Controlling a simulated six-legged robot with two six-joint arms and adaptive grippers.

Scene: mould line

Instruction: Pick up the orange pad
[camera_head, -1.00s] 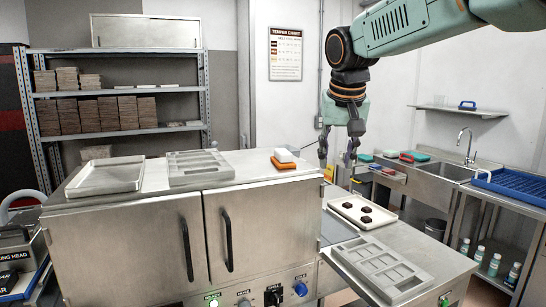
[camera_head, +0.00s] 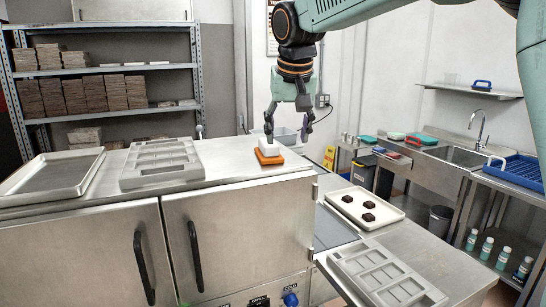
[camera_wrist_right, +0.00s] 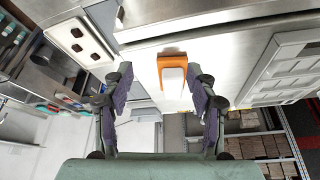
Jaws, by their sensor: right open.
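The orange pad (camera_head: 267,156) lies on the steel cabinet top near its right end. A white block (camera_head: 284,137) sits against it or on it; I cannot tell which. In the right wrist view the orange pad (camera_wrist_right: 171,60) shows around the end of the white block (camera_wrist_right: 174,83). My right gripper (camera_head: 287,132) is open and empty, pointing down above and close behind the pad. In the right wrist view its fingers (camera_wrist_right: 162,82) stand spread to either side of the pad and block. My left gripper is not in view.
A grey mould (camera_head: 160,163) and a metal tray (camera_head: 52,177) lie left on the cabinet top (camera_head: 222,166). A white tray (camera_head: 388,217) with dark pieces and another mould (camera_head: 385,274) lie on the lower right table. The cabinet top is clear between mould and pad.

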